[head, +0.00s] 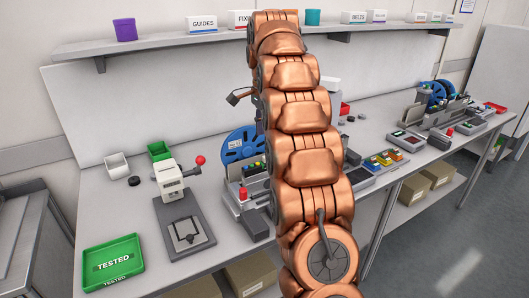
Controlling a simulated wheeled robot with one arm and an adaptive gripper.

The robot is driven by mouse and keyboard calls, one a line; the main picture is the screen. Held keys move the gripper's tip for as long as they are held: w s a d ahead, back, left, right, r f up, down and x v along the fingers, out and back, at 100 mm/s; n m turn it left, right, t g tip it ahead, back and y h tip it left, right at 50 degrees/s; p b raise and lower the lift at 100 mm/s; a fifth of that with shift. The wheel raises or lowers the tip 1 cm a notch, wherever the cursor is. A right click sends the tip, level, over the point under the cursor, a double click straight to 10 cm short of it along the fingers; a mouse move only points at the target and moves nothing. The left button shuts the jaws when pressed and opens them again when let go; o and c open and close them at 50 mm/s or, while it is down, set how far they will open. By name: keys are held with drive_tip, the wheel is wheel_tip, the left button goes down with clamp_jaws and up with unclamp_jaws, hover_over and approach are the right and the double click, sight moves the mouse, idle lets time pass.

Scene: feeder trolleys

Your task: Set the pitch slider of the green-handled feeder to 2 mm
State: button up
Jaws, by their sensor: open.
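My copper arm rises through the middle of the head view and covers much of the bench behind it. A dark bent finger of my gripper (238,97) sticks out left of the arm, above the bench and apart from anything; the rest of the gripper is hidden. A grey feeder unit with a blue reel (241,146) stands just left of the arm, partly covered, with small coloured parts on top. Another group with blue reels (437,94) stands at the far right. I cannot tell which feeder has the green handle, and no pitch slider can be made out.
A green TESTED tray (112,264) lies at the front left. A press with a red knob (170,178) stands beside it on a dark base. Small coloured blocks (383,159) lie right of the arm. A shelf (170,43) with labelled boxes runs along the wall.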

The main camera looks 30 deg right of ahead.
sight(265, 156)
drive_tip(key=shift+f+p, duration=0.5)
drive_tip(key=shift+f, duration=3.4)
drive_tip(key=shift+c, duration=0.3)
clamp_jaws()
